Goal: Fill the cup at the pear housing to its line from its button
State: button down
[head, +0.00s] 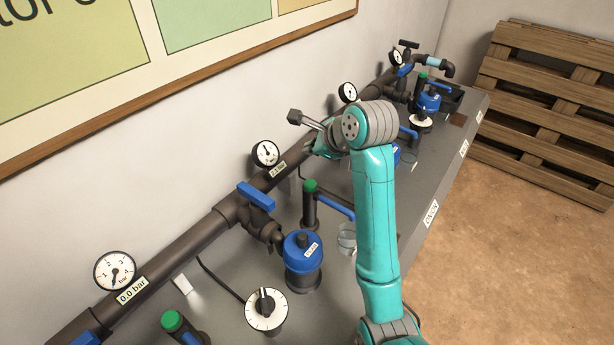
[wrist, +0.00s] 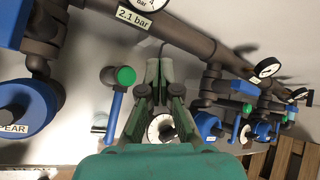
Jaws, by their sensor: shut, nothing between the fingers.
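The pear housing (wrist: 22,108) is blue and carries the label PEAR at the left of the wrist view. A blue housing (head: 303,250) in the head view appears to be the same one; its label is too small to read. Beside it a dark post has a green button (head: 310,186) on top, also in the wrist view (wrist: 126,75). A blue arm slopes from the post towards a clear cup (head: 347,240), seen in part in the wrist view (wrist: 99,122). Its line and water level cannot be made out. My gripper (wrist: 159,68) is shut and empty, right of the button in the wrist view.
A dark pipe (head: 205,237) with gauges runs along the wall; a 2.1 bar label (wrist: 135,19) hangs on it. A white dial (head: 266,308) stands nearer. More blue housings (head: 429,101) stand farther along the grey bench. A pallet (head: 545,110) leans at the right.

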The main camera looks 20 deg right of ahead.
aim_at(311, 184)
jog(key=shift+w+r, duration=0.1)
jog(key=shift+r, duration=0.1)
jog(key=shift+f, duration=4.45)
jog(key=shift+f, duration=0.1)
jog(key=shift+f, duration=0.3)
jog(key=shift+f, duration=0.55)
jog(key=shift+r, duration=1)
